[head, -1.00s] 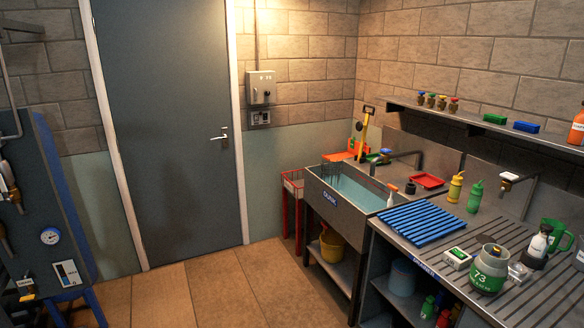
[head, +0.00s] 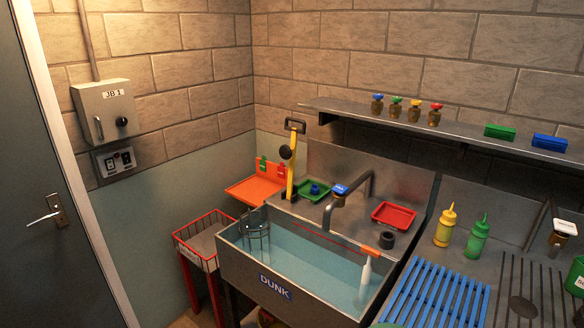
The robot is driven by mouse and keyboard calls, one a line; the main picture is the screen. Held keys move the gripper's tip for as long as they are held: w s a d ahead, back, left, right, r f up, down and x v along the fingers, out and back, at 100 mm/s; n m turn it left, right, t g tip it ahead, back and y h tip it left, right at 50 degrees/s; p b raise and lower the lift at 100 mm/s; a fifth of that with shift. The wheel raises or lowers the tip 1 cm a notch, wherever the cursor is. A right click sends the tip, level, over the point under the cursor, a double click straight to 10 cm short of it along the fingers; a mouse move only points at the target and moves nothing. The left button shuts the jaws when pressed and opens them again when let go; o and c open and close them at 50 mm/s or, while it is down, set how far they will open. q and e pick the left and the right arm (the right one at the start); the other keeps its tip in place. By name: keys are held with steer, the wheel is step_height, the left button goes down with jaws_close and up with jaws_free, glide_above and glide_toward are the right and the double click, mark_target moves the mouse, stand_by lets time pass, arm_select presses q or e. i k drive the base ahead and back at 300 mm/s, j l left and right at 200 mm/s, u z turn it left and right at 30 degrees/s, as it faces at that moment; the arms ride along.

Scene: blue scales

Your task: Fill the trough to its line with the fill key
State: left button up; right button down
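The trough (head: 240,264) is a grey metal sink with a "DUNK" label on its front. Pale blue water (head: 300,262) stands in it, and a thin red line (head: 322,236) runs along its back inner wall, above the water. A dark spout (head: 346,198) reaches over the back rim, with a blue-topped fitting (head: 340,190) beside it. Several brass keys with coloured heads stand on the wall shelf: blue (head: 377,103), green (head: 396,107), yellow (head: 415,111) and red (head: 435,114). I cannot tell which is the fill key. Neither gripper is in view.
A wire basket stand (head: 203,238) is left of the trough. An orange tray (head: 255,190), yellow black-handled pole (head: 292,172), green tray (head: 311,192) and red tray (head: 394,214) are behind it. A blue rack (head: 436,296) and yellow (head: 445,227) and green bottles (head: 477,238) are right.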

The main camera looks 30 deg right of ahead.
mark_target(341, 190)
steer(key=i+z, duration=0.2)
steer(key=i, duration=0.3)
steer(key=i+j+z, duration=0.25)
steer(key=i, duration=0.2)
steer(key=i+j+z, duration=0.2)
steer(key=i, duration=0.25)
